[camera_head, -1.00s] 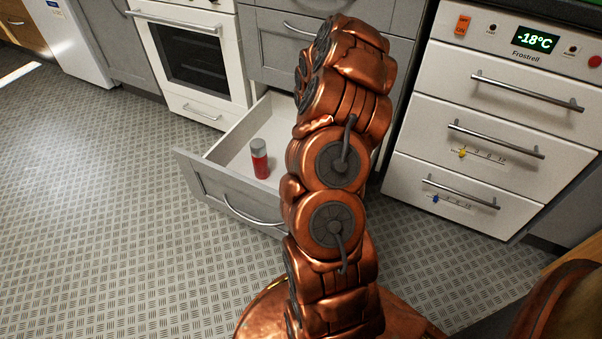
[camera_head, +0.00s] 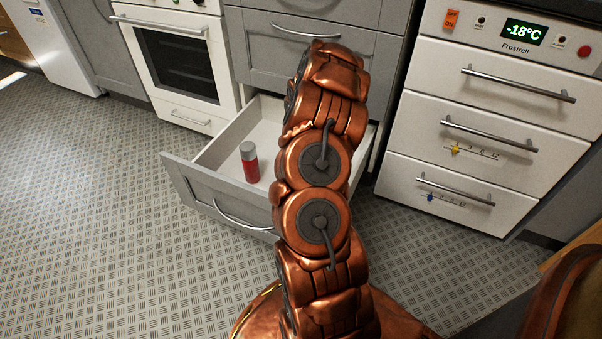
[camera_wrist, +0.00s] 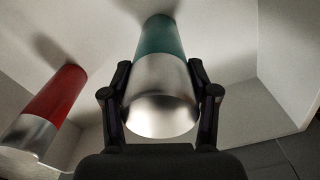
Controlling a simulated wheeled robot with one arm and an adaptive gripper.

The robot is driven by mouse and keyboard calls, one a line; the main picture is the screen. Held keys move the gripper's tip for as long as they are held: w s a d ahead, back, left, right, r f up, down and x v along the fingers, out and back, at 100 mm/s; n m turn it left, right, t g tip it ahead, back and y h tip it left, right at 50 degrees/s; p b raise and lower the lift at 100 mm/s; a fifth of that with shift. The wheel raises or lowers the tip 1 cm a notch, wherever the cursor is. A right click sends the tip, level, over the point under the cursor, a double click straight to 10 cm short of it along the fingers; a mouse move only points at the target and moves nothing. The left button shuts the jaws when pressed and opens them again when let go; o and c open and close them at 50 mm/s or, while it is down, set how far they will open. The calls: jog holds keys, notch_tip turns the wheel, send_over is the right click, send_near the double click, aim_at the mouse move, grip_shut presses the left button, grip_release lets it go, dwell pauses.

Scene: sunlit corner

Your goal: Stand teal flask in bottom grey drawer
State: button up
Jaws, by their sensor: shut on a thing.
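The teal flask (camera_wrist: 160,45), with a silver cap, is between the two black fingers of my gripper (camera_wrist: 160,100) in the wrist view. My gripper is shut on it. The flask is upright inside the open bottom grey drawer (camera_head: 225,196), its base at or close to the white drawer floor; I cannot tell whether it touches. In the head view my arm hides the flask and the gripper. A red flask (camera_head: 250,168) with a silver cap stands in the same drawer, left of the teal one; it also shows in the wrist view (camera_wrist: 55,97).
Grey drawers (camera_head: 300,70) above the open one are shut. A white oven (camera_head: 177,65) stands to the left and a white freezer (camera_head: 485,130) with shut drawers to the right. The patterned metal floor (camera_head: 110,230) in front is clear.

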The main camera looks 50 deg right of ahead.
jog(key=o, duration=1.4)
jog(key=shift+f, duration=0.1)
jog(key=shift+o, duration=0.2)
